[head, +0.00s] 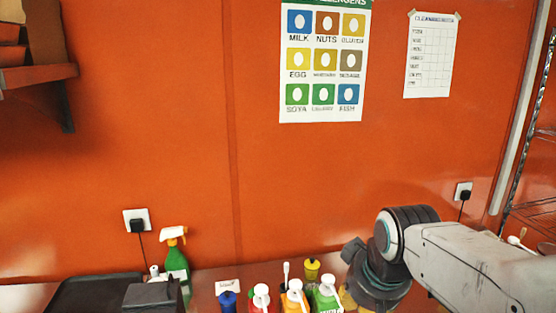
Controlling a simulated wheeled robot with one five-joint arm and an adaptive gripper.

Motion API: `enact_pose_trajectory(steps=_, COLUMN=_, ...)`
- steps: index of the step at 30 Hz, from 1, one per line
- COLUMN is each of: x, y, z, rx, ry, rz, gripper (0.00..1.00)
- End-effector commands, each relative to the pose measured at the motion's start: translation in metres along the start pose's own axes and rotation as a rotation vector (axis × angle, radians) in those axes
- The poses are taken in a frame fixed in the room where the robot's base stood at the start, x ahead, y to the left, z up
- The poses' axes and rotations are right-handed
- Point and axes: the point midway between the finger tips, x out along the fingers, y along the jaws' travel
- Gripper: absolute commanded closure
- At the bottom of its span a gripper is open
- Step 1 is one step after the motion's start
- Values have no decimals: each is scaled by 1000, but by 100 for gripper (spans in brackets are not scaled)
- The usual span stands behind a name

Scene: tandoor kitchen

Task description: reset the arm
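My arm (470,262) comes in from the right edge at the lower right. Its pale grey link ends in a dark round joint (400,232). A dark part below that joint (374,282) points down and to the left, close to the bottles at the counter's back. I cannot make out my gripper's fingertips, nor whether they hold anything.
The counter (205,293) carries a dark tray (75,293), a green spray bottle (175,260), a blue-topped container (228,300), and red (261,300), orange (294,298) and green (327,296) bottles. An orange wall (180,120) stands behind; a shelf (50,75) juts out upper left.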

Motion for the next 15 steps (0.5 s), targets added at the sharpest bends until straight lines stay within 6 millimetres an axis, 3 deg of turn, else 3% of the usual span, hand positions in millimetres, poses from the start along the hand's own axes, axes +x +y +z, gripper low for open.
enact_pose_trajectory(steps=3, x=-13, y=7, z=41, rx=18, ry=4, rz=9, gripper=100)
enact_pose_trajectory(steps=9, x=-22, y=13, z=103, rx=44, ry=6, rz=21, gripper=100)
enact_pose_trajectory(steps=15, x=-21, y=16, z=146, rx=62, ry=7, rz=30, gripper=100)
